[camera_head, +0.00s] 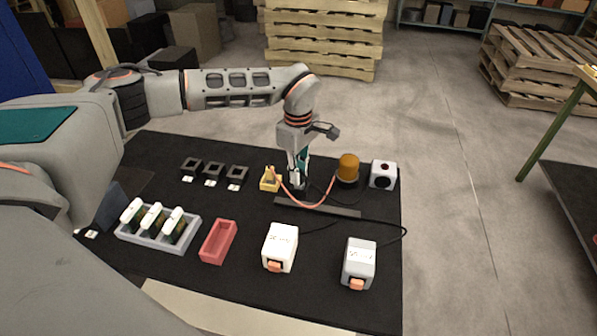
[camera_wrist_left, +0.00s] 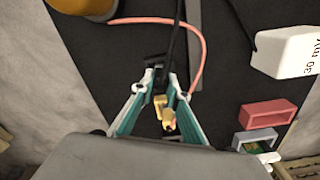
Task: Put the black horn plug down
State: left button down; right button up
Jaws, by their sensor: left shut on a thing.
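My left gripper (camera_head: 297,187) points down over the black mat, between the yellow block and the amber lamp. In the left wrist view its fingers (camera_wrist_left: 160,75) are shut on the black horn plug (camera_wrist_left: 154,62), a small dark piece at the fingertips. A black cable (camera_wrist_left: 177,35) runs away from the plug. In the head view the fingers mostly hide the plug, and I cannot tell whether it touches the mat. The amber lamp (camera_head: 348,167) stands right of the gripper. My right gripper is not in view.
A yellow block (camera_head: 270,183) with a salmon cable stands close left of the gripper. Three black sockets (camera_head: 213,173) lie farther left. A white box with a black disc (camera_head: 383,175), two pale boxes (camera_head: 280,245), a red bin (camera_head: 230,240) and a grey tray (camera_head: 192,241) share the mat.

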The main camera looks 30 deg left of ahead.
pick_arm(q)
jog(key=c, duration=2)
grip_release()
notch_tip(320, 180, up, 12)
jog(key=shift+s+r, duration=0.1)
